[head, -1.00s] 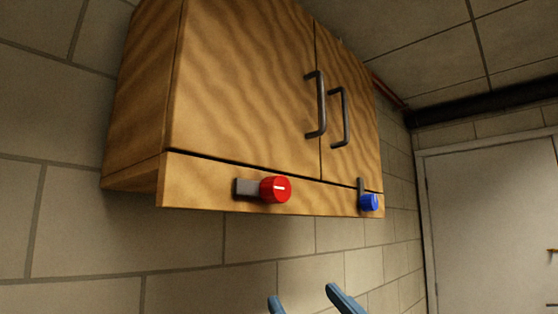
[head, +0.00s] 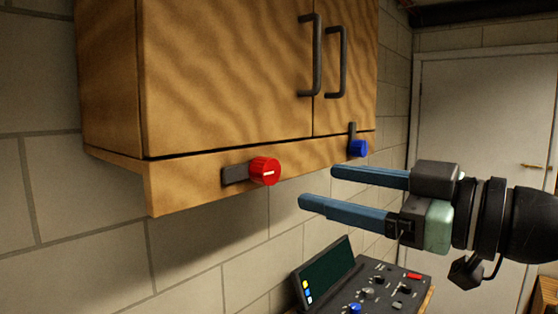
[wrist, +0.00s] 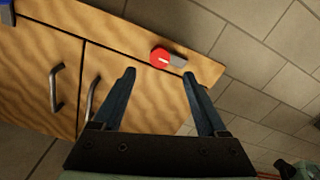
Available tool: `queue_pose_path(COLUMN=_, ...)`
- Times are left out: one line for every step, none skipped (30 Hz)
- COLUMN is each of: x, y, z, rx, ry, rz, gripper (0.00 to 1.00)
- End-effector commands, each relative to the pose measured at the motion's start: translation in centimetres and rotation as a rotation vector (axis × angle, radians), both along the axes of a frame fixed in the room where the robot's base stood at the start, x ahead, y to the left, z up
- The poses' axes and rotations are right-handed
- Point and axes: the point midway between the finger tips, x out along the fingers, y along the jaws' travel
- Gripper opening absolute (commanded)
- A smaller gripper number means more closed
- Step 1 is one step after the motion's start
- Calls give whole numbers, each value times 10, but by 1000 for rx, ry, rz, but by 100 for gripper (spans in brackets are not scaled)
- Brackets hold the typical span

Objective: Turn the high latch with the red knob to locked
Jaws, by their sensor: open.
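The red knob (head: 264,171) sits on the lower rail of the wooden wall cabinet (head: 220,75). Its dark grey latch bar (head: 235,175) points left, lying roughly level along the rail, in the head view. A white line on the knob's face also runs roughly level. In the wrist view the red knob (wrist: 160,57) shows ahead, between the lines of the fingers, with its grey bar (wrist: 179,60) to the right. My gripper (head: 315,187) is open and empty, to the right of and slightly below the red knob, apart from it.
A blue knob (head: 358,148) with an upright bar is on the rail's right end. Two dark handles (head: 317,55) stick out from the doors. Below stands a control panel with a screen (head: 326,272). A white door (head: 470,110) is behind.

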Motion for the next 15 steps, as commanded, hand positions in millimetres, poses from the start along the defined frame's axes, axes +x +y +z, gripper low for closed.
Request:
queue_pose_path(x=8, y=10, z=4, rx=1, ry=3, rz=6, gripper=75)
queue_pose_path(x=13, y=14, z=4, rx=2, ry=4, rz=5, gripper=75)
queue_pose_path(x=19, y=21, z=5, rx=2, ry=4, rz=5, gripper=75)
queue_pose_path(x=23, y=25, z=5, rx=1, ry=3, rz=5, gripper=75)
queue_pose_path(x=28, y=30, z=5, rx=1, ry=2, rz=4, gripper=75)
queue_pose_path(x=33, y=35, z=5, rx=2, ry=4, rz=4, gripper=75)
queue_pose_path(x=37, y=39, z=5, rx=4, ry=4, rz=3, gripper=75)
queue_pose_path(x=41, y=42, z=4, rx=2, ry=4, rz=4, gripper=75)
queue_pose_path(x=45, y=47, z=4, rx=1, ry=3, rz=3, gripper=75)
queue_pose_path(x=49, y=50, z=4, rx=1, ry=2, rz=2, gripper=75)
queue_pose_path(x=51, y=53, z=4, rx=2, ry=3, rz=2, gripper=75)
queue_pose_path(x=55, y=55, z=3, rx=3, ry=2, rz=1, gripper=75)
queue_pose_path(x=57, y=57, z=3, rx=3, ry=2, rz=1, gripper=75)
queue_pose_path(x=58, y=59, z=3, rx=3, ry=2, rz=1, gripper=75)
queue_pose_path(x=60, y=61, z=2, rx=1, ry=2, rz=1, gripper=75)
